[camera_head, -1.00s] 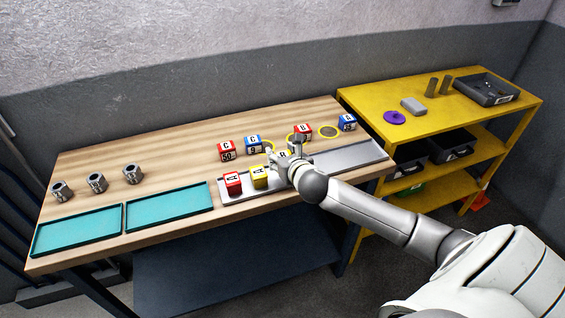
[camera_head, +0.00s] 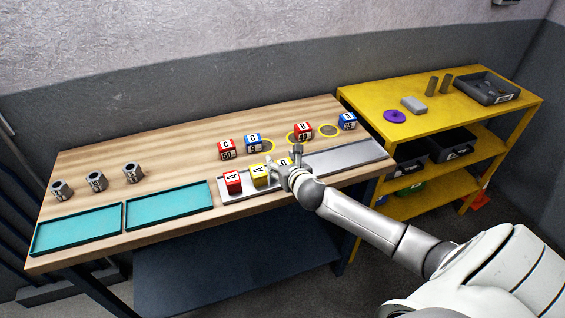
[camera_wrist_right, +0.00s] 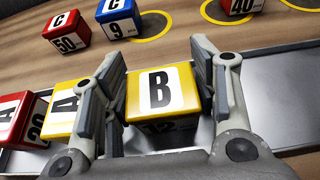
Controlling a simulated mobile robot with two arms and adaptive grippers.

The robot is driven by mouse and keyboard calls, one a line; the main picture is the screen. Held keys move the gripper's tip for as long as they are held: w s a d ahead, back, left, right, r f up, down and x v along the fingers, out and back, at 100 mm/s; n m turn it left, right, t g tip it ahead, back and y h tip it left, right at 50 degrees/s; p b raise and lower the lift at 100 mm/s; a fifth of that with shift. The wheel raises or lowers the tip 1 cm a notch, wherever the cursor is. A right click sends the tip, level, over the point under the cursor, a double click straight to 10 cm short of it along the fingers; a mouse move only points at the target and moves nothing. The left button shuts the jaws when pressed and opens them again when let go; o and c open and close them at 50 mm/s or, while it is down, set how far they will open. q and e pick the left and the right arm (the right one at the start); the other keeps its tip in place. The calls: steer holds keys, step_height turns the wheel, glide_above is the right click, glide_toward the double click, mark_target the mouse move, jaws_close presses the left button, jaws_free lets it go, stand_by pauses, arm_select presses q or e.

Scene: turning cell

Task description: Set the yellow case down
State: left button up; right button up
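The yellow case (camera_wrist_right: 160,90) marked B is between the fingers of my right gripper (camera_head: 284,160), which look shut on its two sides. In the head view the case (camera_head: 285,163) is low at the grey tray (camera_head: 340,158), right of the yellow case A (camera_head: 259,176). It looks upright. Its base is hidden, so I cannot tell whether it touches the tray floor. The right gripper's fingers also show in the right wrist view (camera_wrist_right: 163,95), left and right of the case. My left gripper is not in view.
A red case A (camera_head: 232,182) stands at the tray's left end; the tray's right part is bare. Behind are red case C (camera_head: 226,149), blue case C (camera_head: 253,143), red case B (camera_head: 303,131) and a blue case (camera_head: 347,121). Teal trays (camera_head: 170,206) lie left.

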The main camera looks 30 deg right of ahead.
steer(key=shift+r, duration=0.2)
steer(key=v, duration=1.2)
steer(key=shift+b, duration=0.4)
steer(key=shift+f, duration=0.1)
